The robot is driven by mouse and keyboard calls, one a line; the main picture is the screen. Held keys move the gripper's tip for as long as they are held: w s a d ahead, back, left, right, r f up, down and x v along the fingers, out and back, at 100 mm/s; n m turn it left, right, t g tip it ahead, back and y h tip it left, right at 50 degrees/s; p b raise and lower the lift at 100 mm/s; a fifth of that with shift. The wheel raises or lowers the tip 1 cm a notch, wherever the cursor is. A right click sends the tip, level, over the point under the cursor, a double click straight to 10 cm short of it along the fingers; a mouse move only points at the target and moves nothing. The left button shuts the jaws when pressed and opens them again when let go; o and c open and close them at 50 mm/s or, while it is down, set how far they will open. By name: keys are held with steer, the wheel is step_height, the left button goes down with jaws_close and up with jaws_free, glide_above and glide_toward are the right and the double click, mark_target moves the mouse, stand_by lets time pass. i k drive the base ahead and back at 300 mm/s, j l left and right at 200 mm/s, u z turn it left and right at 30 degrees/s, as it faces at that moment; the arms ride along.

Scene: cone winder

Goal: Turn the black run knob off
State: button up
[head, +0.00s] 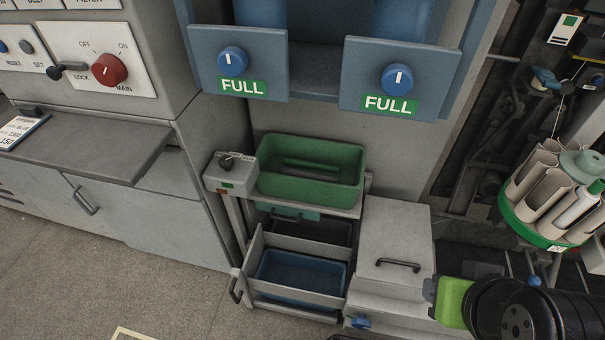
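A black knob (227,160) sits on top of a small grey control box (231,178) at the left of the green bin. Small lettering beside the knob is too small to read, so I cannot tell whether it is the run knob or which setting it points to. The box front has a small green and an orange mark. My gripper (440,297) is at the lower right, where a lime-green part shows beside my black arm. It is well to the right of and below the box, apart from the knob. Its fingers cannot be made out clearly.
A green bin (312,170) stands beside the box, above an open drawer with a blue tray (300,275). A grey cabinet (392,240) is to the right. A red MAIN knob (109,69) and blue knobs are higher up. A spool carousel (550,205) stands far right.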

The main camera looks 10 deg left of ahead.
mark_target(226, 161)
steer(key=u, duration=1.5)
steer(key=j, duration=0.65)
steer(key=i+j, duration=0.2)
steer(key=j, duration=0.15)
steer(key=i+j, duration=0.2)
steer(key=j, duration=0.15)
steer(key=i+j, duration=0.2)
steer(key=j, duration=0.15)
steer(key=i+j, duration=0.2)
steer(key=j, duration=0.15)
steer(key=i+j, duration=0.3)
